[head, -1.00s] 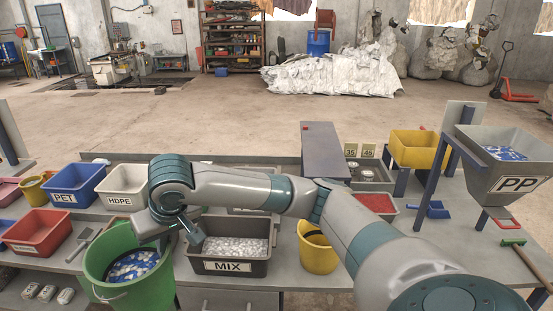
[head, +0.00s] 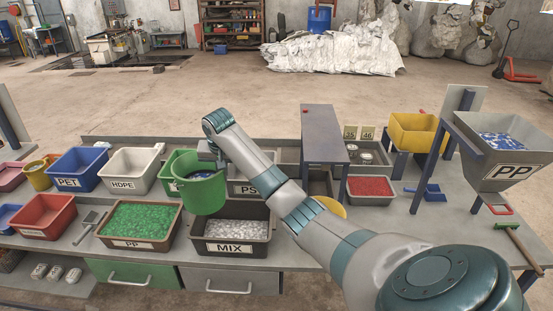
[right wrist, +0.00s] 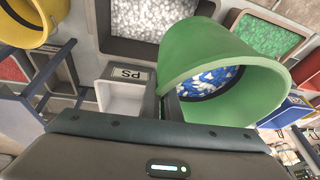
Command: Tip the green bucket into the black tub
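The green bucket (head: 203,192) hangs above the bench, behind and over the rear left of the dark tub marked MIX (head: 197,246), the nearest to a black tub here. My right gripper (head: 220,163) is shut on the bucket's rim. In the right wrist view the bucket (right wrist: 205,45) holds blue and white flakes, and the MIX tub (right wrist: 102,40) holds whitish flakes. The bucket looks only slightly tilted in the head view, and nothing is seen falling out. My left gripper is in neither view.
The PP tub (head: 105,245) with green flakes stands left of MIX. A green bin (head: 170,184) and white HDPE bin (head: 128,184) are behind. A PS bin (head: 245,188) stands behind MIX. A yellow bucket (head: 333,206) is partly hidden by my arm.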

